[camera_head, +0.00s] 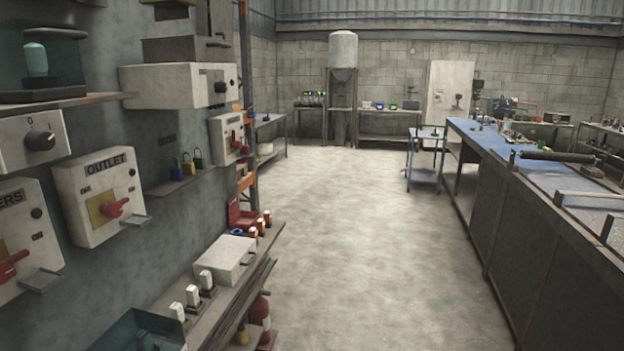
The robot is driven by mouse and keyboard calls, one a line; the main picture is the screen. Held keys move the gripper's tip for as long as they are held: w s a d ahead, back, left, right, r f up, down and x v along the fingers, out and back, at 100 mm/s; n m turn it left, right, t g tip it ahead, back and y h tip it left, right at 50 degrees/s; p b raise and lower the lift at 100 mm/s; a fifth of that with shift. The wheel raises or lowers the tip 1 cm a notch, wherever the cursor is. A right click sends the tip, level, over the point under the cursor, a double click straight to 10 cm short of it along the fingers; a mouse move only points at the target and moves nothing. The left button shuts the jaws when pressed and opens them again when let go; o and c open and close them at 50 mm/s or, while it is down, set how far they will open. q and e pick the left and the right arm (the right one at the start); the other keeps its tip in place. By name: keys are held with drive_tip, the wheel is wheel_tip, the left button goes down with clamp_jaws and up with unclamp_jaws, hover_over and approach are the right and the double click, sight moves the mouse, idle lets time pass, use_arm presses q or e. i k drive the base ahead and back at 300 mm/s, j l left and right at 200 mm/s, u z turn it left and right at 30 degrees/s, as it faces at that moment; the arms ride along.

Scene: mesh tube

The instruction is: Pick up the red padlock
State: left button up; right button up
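A few small padlocks sit on a narrow wall shelf (172,186) at the left. The right one is a green padlock (199,161), the middle one a yellow padlock (189,168). The left one is a small dark padlock (176,173), whose colour I cannot tell for sure. I cannot clearly make out a red padlock. Neither of my grippers is in view.
An OUTLET switch box (98,190) with a red handle juts from the wall left of the shelf. Below, a bench carries a white box (225,258) and a red case (242,216). A long blue-topped workbench (500,146) stands at right. The floor (350,220) between is clear.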

sight(244, 150)
drive_tip(key=i+l+u, duration=0.3)
drive_tip(key=i, duration=0.15)
drive_tip(key=i+l+u, duration=0.3)
drive_tip(key=i, duration=0.15)
drive_tip(key=i+l+u, duration=0.1)
drive_tip(key=i+l, duration=0.6)
